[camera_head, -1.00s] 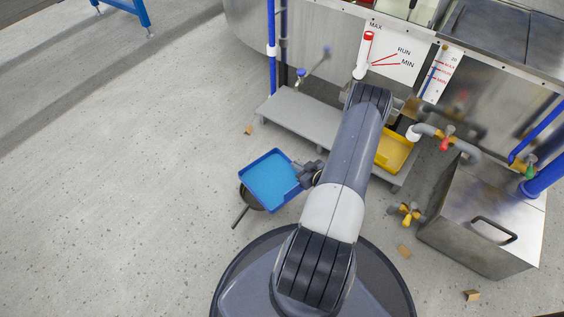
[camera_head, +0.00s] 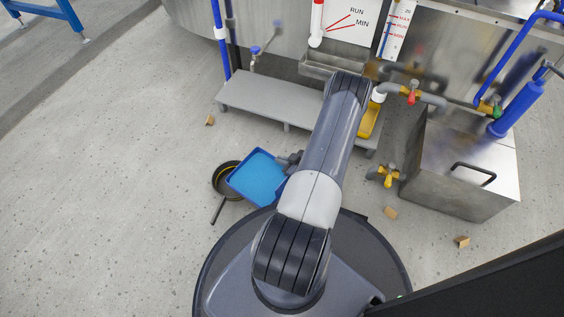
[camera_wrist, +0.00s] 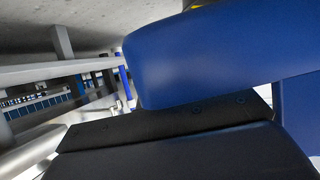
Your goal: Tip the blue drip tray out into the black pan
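The blue drip tray (camera_head: 234,181) is held off to the left of my arm in the head view, with a flat lighter blue inside. I cannot tell whether that is liquid. My gripper (camera_head: 288,162) is at the tray's right edge and appears shut on it. In the wrist view the tray's dark blue wall (camera_wrist: 210,55) fills the right side, against a black finger pad. The round black pan (camera_head: 219,180) is on the floor to the left of the tray, its handle towards the bottom. The tray hides the pan's right edge.
A low grey platform (camera_head: 265,98) stands behind the tray, with a yellow container (camera_head: 368,120) partly hidden by my arm. A steel box (camera_head: 465,170) with a handle and valves are at right. Small brown blocks (camera_head: 209,120) lie about.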

